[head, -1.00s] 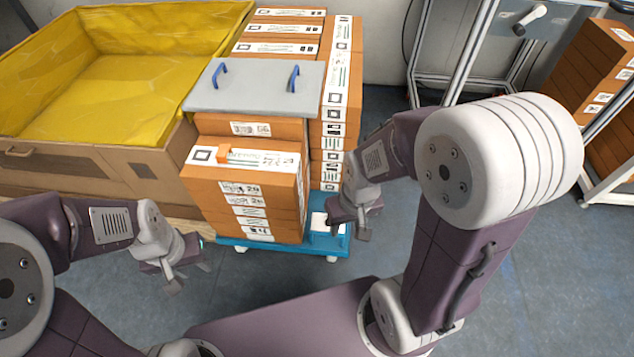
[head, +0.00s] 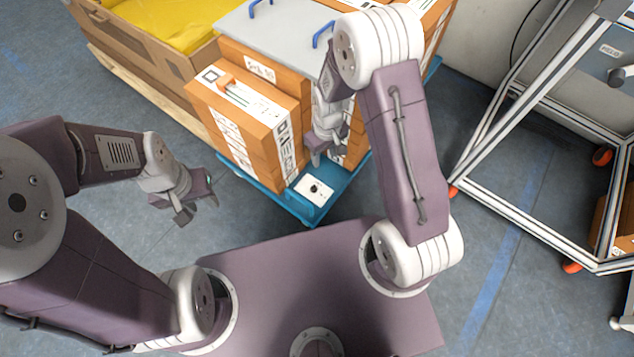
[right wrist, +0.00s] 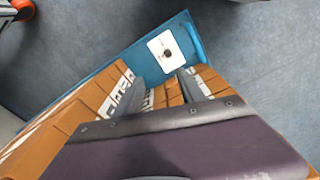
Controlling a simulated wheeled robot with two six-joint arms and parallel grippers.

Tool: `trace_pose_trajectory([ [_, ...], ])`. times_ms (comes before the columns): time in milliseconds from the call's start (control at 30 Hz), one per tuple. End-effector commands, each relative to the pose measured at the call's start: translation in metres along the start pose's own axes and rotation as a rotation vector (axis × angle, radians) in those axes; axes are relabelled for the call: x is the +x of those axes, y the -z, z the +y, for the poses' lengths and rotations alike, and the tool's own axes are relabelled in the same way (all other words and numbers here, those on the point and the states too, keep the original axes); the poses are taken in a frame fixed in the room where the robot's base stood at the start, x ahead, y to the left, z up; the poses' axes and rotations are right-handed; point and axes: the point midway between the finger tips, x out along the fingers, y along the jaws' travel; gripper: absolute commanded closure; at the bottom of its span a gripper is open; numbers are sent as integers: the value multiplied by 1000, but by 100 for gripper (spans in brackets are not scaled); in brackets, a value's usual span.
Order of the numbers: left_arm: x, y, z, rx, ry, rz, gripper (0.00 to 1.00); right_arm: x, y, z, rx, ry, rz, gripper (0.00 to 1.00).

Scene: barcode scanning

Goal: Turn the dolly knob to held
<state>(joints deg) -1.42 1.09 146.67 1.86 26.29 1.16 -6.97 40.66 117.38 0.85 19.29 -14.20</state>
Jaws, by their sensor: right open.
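The blue dolly (head: 333,196) carries stacked orange boxes. On its bare corner is a white plate (head: 303,190) with a small dark knob (head: 314,188). The knob also shows in the right wrist view (right wrist: 167,54), as does its plate (right wrist: 176,62); which setting it points to is too small to read. My right gripper (head: 325,157) is above the dolly, beside the boxes and apart from the knob. Its two fingers are spread and empty in the right wrist view (right wrist: 160,94). My left gripper (head: 198,206) hangs left of the dolly, open and empty.
Orange boxes (head: 255,100) stand close to my right gripper, with a grey board (head: 285,30) on top. A yellow-lined crate (head: 125,50) is at the upper left. A metal frame cart (head: 480,150) stands at right. Floor around the knob corner is clear.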

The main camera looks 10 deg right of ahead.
Motion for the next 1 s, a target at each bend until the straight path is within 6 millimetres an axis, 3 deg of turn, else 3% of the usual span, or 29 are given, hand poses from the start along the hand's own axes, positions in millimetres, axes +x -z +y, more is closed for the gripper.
trace_pose_trajectory([
  [200,-12,1,0,0,0,0,64,65,22,-9,-153,7,-28,54],
  [400,-19,2,0,0,0,0,64,127,26,-20,-285,12,-43,54],
  [667,-14,1,0,0,0,0,64,146,25,-22,-309,13,-45,54],
  [1000,26,-3,0,0,0,0,64,214,21,-23,-307,13,-46,54],
])
